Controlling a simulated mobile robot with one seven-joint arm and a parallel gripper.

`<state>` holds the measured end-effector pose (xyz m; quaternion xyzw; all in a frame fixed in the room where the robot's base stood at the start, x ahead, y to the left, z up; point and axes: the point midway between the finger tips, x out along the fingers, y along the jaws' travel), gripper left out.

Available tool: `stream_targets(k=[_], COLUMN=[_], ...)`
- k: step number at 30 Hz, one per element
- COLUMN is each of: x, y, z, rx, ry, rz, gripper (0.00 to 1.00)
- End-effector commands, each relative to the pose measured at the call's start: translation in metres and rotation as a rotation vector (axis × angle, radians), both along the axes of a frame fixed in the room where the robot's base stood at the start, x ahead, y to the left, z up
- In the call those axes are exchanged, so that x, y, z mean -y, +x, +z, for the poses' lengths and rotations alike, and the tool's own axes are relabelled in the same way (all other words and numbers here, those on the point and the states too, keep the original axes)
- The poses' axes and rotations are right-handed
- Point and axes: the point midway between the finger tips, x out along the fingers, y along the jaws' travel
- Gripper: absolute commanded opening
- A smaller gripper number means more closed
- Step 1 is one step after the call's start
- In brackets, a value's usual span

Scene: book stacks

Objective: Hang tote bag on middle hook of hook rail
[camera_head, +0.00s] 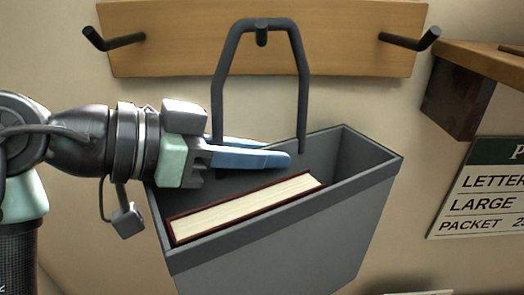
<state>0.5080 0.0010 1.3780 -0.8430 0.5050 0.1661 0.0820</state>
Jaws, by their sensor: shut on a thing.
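The grey tote bag (275,250) is in front of the wall, tilted, its right side higher. A book with a dark red cover (245,207) lies in its open top. Its stiff dark handle (303,95) rises to the wooden hook rail (180,38). The handle's top bar is at the middle hook (262,38), whose tip shows just below and in front of it. I cannot tell whether the bar rests on the hook. My gripper (265,154) comes from the left, its blue fingers shut on the handle's left leg, above the bag's opening. The fingers hide part of that leg.
The left hook (112,40) and right hook (412,41) of the rail are bare. A wooden shelf with a dark bracket (460,100) juts out at the right. A price sign (485,188) is on the wall below it.

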Motion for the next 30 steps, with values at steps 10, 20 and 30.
stream_targets(k=[10,20,30], x=[0.000,0.000,-0.039], y=[0.000,0.000,-0.020], z=[0.001,-0.002,0.015], rx=[0.002,-0.003,0.001], ry=[-0.001,0.003,0.001], rz=[0.001,-0.001,0.004], gripper=[0.49,0.49,0.49])
